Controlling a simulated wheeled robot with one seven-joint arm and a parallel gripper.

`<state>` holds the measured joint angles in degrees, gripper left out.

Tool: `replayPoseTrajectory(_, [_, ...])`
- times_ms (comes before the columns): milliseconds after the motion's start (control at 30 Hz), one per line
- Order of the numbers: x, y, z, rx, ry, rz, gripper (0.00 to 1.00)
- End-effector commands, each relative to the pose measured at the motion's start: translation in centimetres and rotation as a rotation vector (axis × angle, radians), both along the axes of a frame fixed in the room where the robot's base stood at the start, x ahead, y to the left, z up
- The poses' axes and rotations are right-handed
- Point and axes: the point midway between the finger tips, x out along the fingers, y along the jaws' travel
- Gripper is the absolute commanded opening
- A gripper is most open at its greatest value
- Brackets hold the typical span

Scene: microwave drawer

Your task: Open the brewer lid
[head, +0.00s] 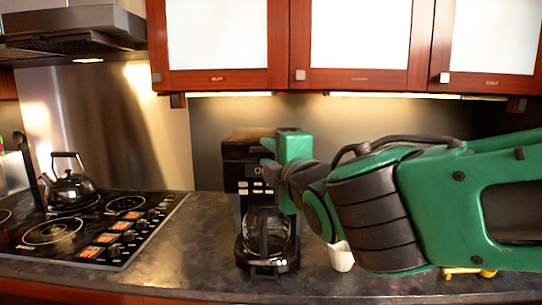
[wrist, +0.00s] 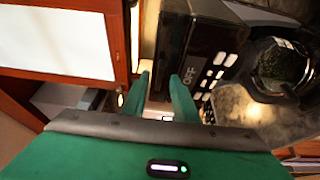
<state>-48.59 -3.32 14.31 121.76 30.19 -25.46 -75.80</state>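The black coffee brewer (head: 240,172) stands upright on the counter in the head view, with a glass carafe (head: 266,236) in its base. Its top lid (head: 246,134) looks flat and shut, partly hidden by my gripper. In the wrist view the brewer's front with buttons (wrist: 212,72) and display appears turned sideways at upper right. My gripper (wrist: 163,70) is open, its two green fingers apart with nothing seen between them. In the head view my gripper (head: 284,150) is at the brewer's upper right front. I cannot tell whether it touches the brewer.
A stove (head: 90,232) with a black kettle (head: 68,188) is at left. Wooden cabinets (head: 350,79) hang above the brewer. A white cup (head: 341,258) is partly hidden under my arm. The counter (head: 195,245) is clear left of the brewer.

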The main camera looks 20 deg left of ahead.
Motion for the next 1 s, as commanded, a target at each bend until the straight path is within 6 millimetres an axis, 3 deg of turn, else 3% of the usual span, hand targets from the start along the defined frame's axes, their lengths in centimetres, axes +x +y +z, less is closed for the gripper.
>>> replayPoseTrajectory(200, [1.13, 0.81, -0.04, -0.001, 0.001, 0.000, 0.27])
replayPoseTrajectory(467, [1.19, 0.91, -0.02, 0.000, 0.000, 0.001, 0.27])
replayPoseTrajectory(600, [1.16, 0.96, -0.02, -0.001, 0.001, 0.001, 0.00])
replayPoseTrajectory(1000, [1.06, 1.05, -0.09, -0.001, 0.002, 0.003, 0.00])
